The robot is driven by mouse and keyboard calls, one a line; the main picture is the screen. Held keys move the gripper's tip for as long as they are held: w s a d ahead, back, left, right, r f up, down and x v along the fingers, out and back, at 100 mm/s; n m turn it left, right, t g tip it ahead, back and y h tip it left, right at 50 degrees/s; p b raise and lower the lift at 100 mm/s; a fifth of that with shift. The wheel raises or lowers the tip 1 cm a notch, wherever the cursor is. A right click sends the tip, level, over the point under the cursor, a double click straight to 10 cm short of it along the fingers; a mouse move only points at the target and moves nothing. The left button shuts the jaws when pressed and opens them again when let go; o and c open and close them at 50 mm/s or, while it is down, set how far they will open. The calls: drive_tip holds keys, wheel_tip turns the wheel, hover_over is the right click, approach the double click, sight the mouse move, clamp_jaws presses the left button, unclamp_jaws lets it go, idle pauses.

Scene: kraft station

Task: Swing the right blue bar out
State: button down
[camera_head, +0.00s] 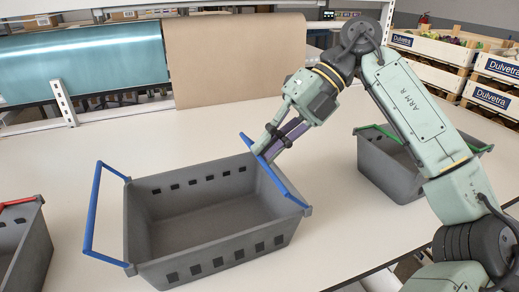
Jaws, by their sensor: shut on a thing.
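A grey crate (212,251) with two blue bars stands on the white table in the middle of the view. The left blue bar (91,208) stands out from the crate's left side. The right blue bar (287,189) runs along the crate's right rim, with its far end at the back corner. My gripper (266,151) comes from the back right and is shut on the right blue bar near its far end. The fingertips are small in the view and partly hidden.
A grey crate with a green bar (385,165) stands to the right, partly behind my arm. A grey crate with a red bar (22,245) is cut off at the left edge. Blue and brown rolls (235,60) stand behind the table. The table (120,145) is bare behind the middle crate.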

drive_tip(key=shift+w+d+r+g+y+b, duration=0.15)
drive_tip(key=shift+d+g+y, duration=0.2)
drive_tip(key=shift+y, duration=0.35)
drive_tip(key=shift+w+d+f+g+y+b, duration=0.1)
drive_tip(key=shift+w+d+g+y+b, duration=0.1)
drive_tip(key=shift+d+y, duration=0.4)
drive_tip(key=shift+w+d+r+g+y+b, duration=0.15)
drive_tip(key=shift+d+g+y, duration=0.1)
drive_tip(key=shift+y, duration=0.55)
drive_tip(key=c, duration=1.7)
unclamp_jaws()
drive_tip(key=shift+v, duration=3.75)
drive_tip(key=shift+f, duration=0.1)
